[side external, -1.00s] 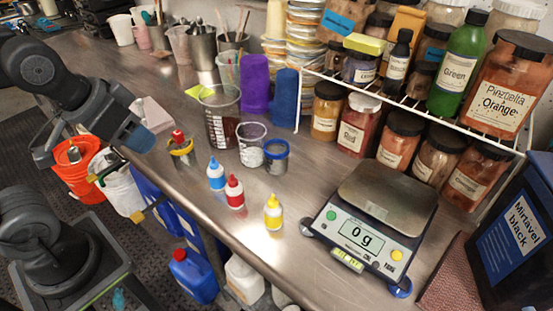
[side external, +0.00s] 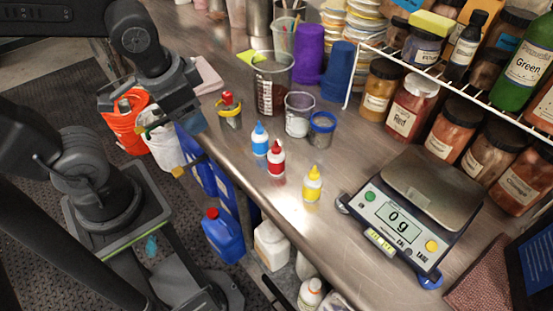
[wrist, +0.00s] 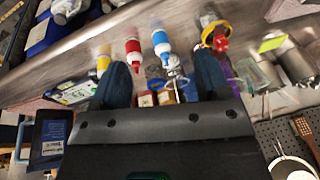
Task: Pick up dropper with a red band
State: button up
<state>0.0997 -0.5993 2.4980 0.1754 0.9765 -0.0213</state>
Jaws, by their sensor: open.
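The dropper with a red band (side external: 276,158) is a small white bottle standing upright on the steel bench. The dropper with a blue band (side external: 260,140) stands just behind and left of it. The dropper with a yellow band (side external: 312,185) stands to its right. In the blurred wrist view the red-banded dropper (wrist: 134,52) shows between the yellow-banded (wrist: 103,60) and blue-banded (wrist: 161,45) ones. My gripper (side external: 188,118) is over the bench's left edge, left of the droppers and apart from them. In the wrist view its dark blue fingers (wrist: 162,72) are spread, with nothing held.
A yellow-rimmed cup with a red-topped item (side external: 230,110), a clear cup (side external: 298,115), a blue-rimmed jar (side external: 321,130) and a large beaker (side external: 271,85) stand behind the droppers. A scale (side external: 402,215) reading 0 g sits at right. The bench front before the droppers is clear.

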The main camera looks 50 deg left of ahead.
jog(key=s+a+f+m+g+y, duration=0.2)
jog(key=a+f+m+g+y, duration=0.1)
jog(key=f+m+y, duration=0.3)
jog(key=m+t+h, duration=0.4)
jog(key=m+t, duration=1.3)
jog(key=m, duration=0.9)
send_near(282, 150)
jog(key=w, duration=0.1)
jog(key=a, duration=0.1)
jog(key=w, duration=0.1)
jog(key=shift+w+a+f, duration=0.25)
jog(key=shift+w+a, duration=0.05)
jog(key=shift+a, duration=0.05)
jog(key=shift+w+d+f, duration=0.2)
jog(key=shift+d, duration=0.05)
jog(key=w, duration=0.2)
jog(key=w+a, duration=0.1)
jog(key=w, duration=0.4)
jog(key=shift+w+a, duration=0.1)
jog(key=shift+a, duration=0.05)
jog(key=c, duration=1)
